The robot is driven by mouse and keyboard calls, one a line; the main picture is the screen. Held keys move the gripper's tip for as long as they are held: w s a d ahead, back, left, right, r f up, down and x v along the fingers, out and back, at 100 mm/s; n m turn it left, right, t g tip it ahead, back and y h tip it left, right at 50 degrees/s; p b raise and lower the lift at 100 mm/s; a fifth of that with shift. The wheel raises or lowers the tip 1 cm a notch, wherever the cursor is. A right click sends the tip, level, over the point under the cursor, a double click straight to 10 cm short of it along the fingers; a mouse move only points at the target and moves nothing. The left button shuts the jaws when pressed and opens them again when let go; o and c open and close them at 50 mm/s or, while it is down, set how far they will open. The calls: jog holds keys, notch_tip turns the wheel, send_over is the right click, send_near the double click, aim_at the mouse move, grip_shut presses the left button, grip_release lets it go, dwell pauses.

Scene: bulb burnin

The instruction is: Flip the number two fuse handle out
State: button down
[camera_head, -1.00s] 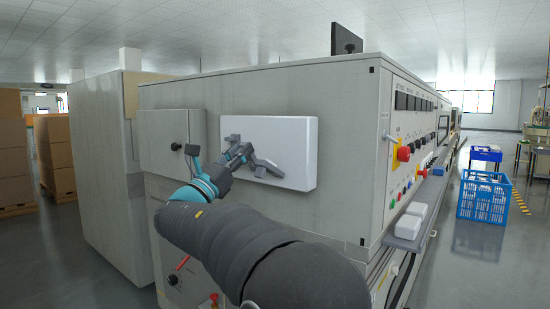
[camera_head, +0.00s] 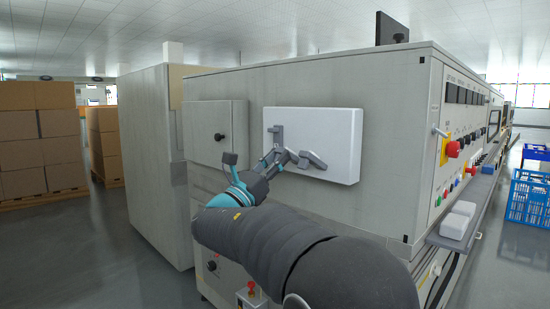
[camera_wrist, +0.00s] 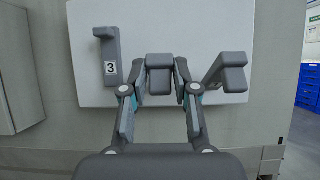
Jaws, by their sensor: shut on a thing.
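A white fuse panel (camera_head: 340,135) is on the side of the large grey cabinet, with three grey handles. In the wrist view, the left handle (camera_wrist: 110,50) is marked 3 and stands upright against the panel. The middle handle (camera_wrist: 159,66) sticks out toward the wrist camera; its number is hidden. The right handle (camera_wrist: 228,74) also sticks out, angled, number not visible. My gripper (camera_wrist: 159,88) is shut on the middle handle, one finger on each side. In the head view my gripper (camera_head: 273,162) is at the panel and partly hides the middle handle.
A small box with a black knob (camera_head: 215,133) is on the cabinet left of the panel. A control face with a red knob (camera_head: 453,149) and a ledge is around the right corner. Blue crates (camera_head: 527,198) stand farther right; cartons (camera_head: 40,155) are at left.

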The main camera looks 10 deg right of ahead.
jog(key=shift+w+d+f, duration=0.15)
jog(key=shift+d+f, duration=0.05)
jog(key=shift+f, duration=0.2)
jog(key=c, duration=1.1)
grip_release()
jog(key=shift+d, duration=0.1)
jog(key=shift+c, duration=0.2)
jog(key=shift+o, duration=0.7)
jog(key=shift+w+d, duration=0.15)
jog(key=shift+a+r, duration=0.15)
jog(key=shift+a, duration=0.2)
jog(key=shift+s+a, duration=0.15)
jog(key=shift+s, duration=0.1)
jog(key=v, duration=1.1)
jog(key=shift+f, duration=0.3)
jog(key=shift+s+a, duration=0.1)
jog(key=shift+s, duration=0.05)
